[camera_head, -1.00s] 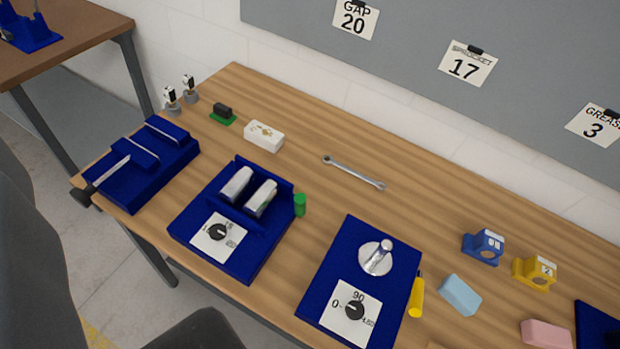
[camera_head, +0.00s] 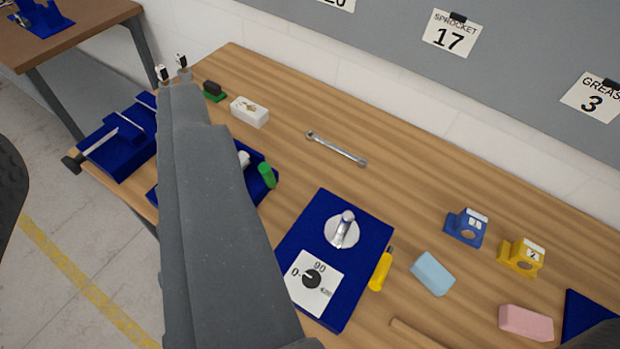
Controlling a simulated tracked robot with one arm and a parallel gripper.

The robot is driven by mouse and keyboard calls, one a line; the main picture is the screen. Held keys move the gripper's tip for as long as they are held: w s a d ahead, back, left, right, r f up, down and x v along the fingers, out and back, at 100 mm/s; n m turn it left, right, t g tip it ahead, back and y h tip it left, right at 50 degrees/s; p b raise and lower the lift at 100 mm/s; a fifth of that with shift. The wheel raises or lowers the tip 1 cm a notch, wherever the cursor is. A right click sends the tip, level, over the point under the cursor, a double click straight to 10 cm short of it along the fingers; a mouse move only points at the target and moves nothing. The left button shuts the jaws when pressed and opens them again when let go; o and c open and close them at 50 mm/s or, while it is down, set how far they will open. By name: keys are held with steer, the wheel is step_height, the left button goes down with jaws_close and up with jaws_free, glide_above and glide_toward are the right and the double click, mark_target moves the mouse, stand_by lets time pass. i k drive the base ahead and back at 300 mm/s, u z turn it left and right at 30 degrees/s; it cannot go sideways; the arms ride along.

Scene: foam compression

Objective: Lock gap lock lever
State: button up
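The blue roller device (camera_head: 152,193) stands on the left part of the bench, mostly hidden behind my grey arm link. One end of a silver roller (camera_head: 244,159) shows past the arm. A green lever (camera_head: 267,175) is at the device's right side and leans to the upper left. The device's dial is hidden. A second blue device (camera_head: 318,217) to the right has a silver post on a round disc (camera_head: 342,231), a dial (camera_head: 312,279) and a yellow lever (camera_head: 381,270) at its right side. No label marks either lever as the gap lock.
A wrench (camera_head: 337,148) and a white box (camera_head: 249,111) lie behind the devices. Blue (camera_head: 466,227) and yellow (camera_head: 521,257) blocks and light-blue (camera_head: 432,274) and pink (camera_head: 526,322) foam pieces lie at right. The wall board is behind the bench.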

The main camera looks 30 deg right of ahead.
mark_target(266, 172)
steer(key=z, duration=0.8)
steer(key=k, duration=1.35)
steer(key=z, duration=0.25)
steer(key=i, duration=0.35)
steer(key=u, duration=0.85)
steer(key=i, duration=1.35)
steer(key=u, duration=0.15)
